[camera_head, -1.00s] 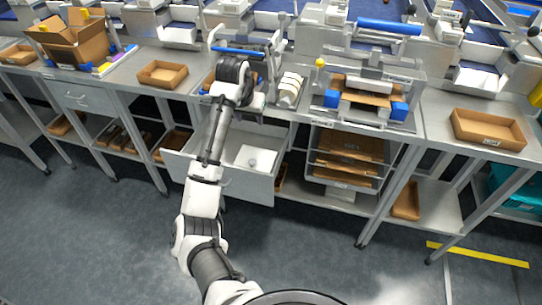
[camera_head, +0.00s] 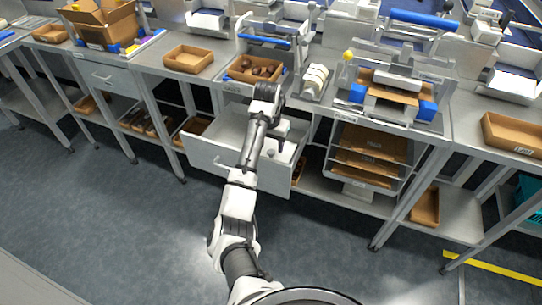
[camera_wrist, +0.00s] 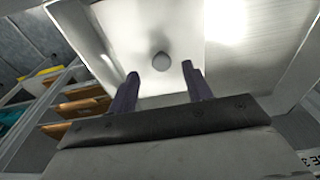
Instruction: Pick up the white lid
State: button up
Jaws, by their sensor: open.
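My gripper (camera_wrist: 160,70) is open and empty. I cannot tell how far the fingertips are from the knob. In the head view my arm hides part of the drawer and lid.
The drawer walls (camera_wrist: 285,65) surround the lid. A rack of brown trays (camera_head: 372,143) stands to the right of the drawer.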

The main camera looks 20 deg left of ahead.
aim_at(271, 151)
jog(key=shift+w+a+f, duration=0.1)
jog(key=shift+w+f, duration=0.1)
jog(key=shift+f, duration=1.35)
jog(key=shift+c, duration=0.3)
jog(key=c, duration=1)
jog(key=shift+r, duration=0.15)
